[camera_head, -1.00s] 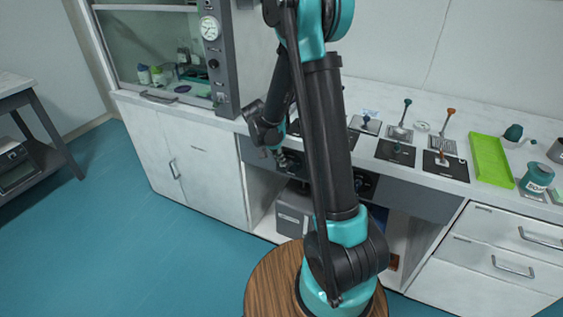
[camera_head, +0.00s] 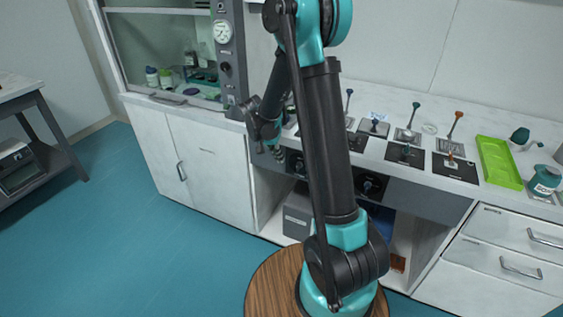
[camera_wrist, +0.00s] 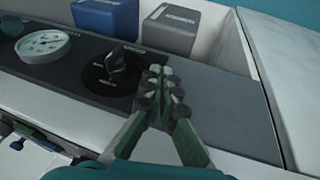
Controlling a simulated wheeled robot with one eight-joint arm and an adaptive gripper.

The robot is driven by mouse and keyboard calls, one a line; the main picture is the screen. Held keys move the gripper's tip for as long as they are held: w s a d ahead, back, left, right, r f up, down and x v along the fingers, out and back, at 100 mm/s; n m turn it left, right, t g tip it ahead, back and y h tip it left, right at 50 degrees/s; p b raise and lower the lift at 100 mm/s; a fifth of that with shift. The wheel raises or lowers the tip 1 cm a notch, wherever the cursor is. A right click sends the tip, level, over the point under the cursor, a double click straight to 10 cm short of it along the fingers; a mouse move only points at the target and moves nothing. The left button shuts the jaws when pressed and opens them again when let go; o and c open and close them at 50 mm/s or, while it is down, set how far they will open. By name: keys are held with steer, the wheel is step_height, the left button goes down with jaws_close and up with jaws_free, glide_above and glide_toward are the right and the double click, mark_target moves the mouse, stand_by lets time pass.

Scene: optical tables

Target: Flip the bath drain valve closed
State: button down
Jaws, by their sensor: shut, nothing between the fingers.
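The bath drain valve looks to be the black handle on a round black plate (camera_wrist: 113,68), set in the dark front panel; its small lettering is unreadable. The handle stands up from the plate. My gripper (camera_wrist: 161,76) is shut and empty, its fingertips just right of the plate in the wrist view. I cannot tell whether they touch it. In the head view my gripper (camera_head: 275,150) is at the left end of the panel, beside the dark valve plate (camera_head: 296,163), which my arm partly hides.
A round white gauge (camera_wrist: 43,46) sits left of the valve in the wrist view. A grey box (camera_wrist: 171,27) and blue box (camera_wrist: 105,17) stand beyond the panel, under the counter. Several levers on plates and a green tray (camera_head: 499,162) are on the countertop.

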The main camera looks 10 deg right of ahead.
steer(key=w+a+r, duration=0.2)
steer(key=a+r, duration=0.1)
steer(key=a, duration=0.4)
steer(key=shift+w+a+r, duration=0.15)
steer(key=shift+a+r, duration=0.15)
steer(key=shift+r, duration=0.1)
steer(key=s+d+n+t+y, duration=0.1)
steer(key=s+d, duration=0.5)
steer(key=s, duration=0.8)
steer(key=s+d+n+t+y, duration=0.2)
steer(key=s+d+n, duration=0.3)
steer(key=s, duration=0.8)
steer(key=shift+s+d+r+n+y, duration=0.15)
steer(key=shift+s+d+n+y, duration=0.25)
steer(key=shift+n+y, duration=0.3)
